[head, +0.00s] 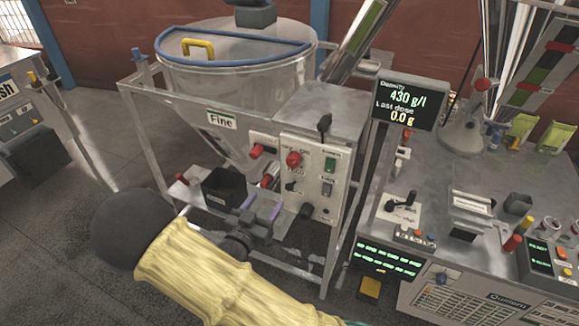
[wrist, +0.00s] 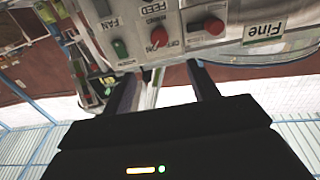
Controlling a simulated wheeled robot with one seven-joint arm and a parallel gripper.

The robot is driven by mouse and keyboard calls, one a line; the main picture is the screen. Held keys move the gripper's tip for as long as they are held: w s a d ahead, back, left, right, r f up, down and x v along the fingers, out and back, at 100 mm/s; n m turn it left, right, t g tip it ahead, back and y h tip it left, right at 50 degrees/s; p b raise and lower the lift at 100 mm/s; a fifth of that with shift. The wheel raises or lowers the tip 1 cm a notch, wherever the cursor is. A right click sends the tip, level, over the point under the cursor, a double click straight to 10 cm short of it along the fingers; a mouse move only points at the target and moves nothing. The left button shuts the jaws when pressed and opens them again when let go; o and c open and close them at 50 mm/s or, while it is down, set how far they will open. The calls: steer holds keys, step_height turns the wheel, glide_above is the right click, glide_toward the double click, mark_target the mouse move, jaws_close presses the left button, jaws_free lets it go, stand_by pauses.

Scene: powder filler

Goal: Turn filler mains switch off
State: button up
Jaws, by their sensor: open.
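The filler's grey control box (head: 322,150) stands below and right of the clear hopper. Its front panel (wrist: 180,50) appears upside down in the wrist view. The panel carries a red knob (head: 293,158) marked ON and OFF, seen also in the wrist view (wrist: 158,37), and a green switch (head: 330,164), seen also there (wrist: 120,48). I cannot read which is labelled mains. My gripper (head: 262,210) is open and empty, in front of and below the panel. In the wrist view its fingers (wrist: 165,72) point toward the panel, apart from the red knob.
Frame legs stand around the filler. A display (head: 408,103) and a bench of controls (head: 470,190) are at the right.

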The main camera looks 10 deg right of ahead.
mark_target(291, 164)
steer(key=p+x, duration=0.2)
steer(key=x, duration=1.4)
steer(key=shift+p, duration=0.4)
steer(key=shift+d, duration=0.1)
steer(key=shift+w, duration=0.1)
steer(key=shift+c, duration=0.7)
steer(key=c, duration=0.9)
steer(key=shift+o, duration=0.2)
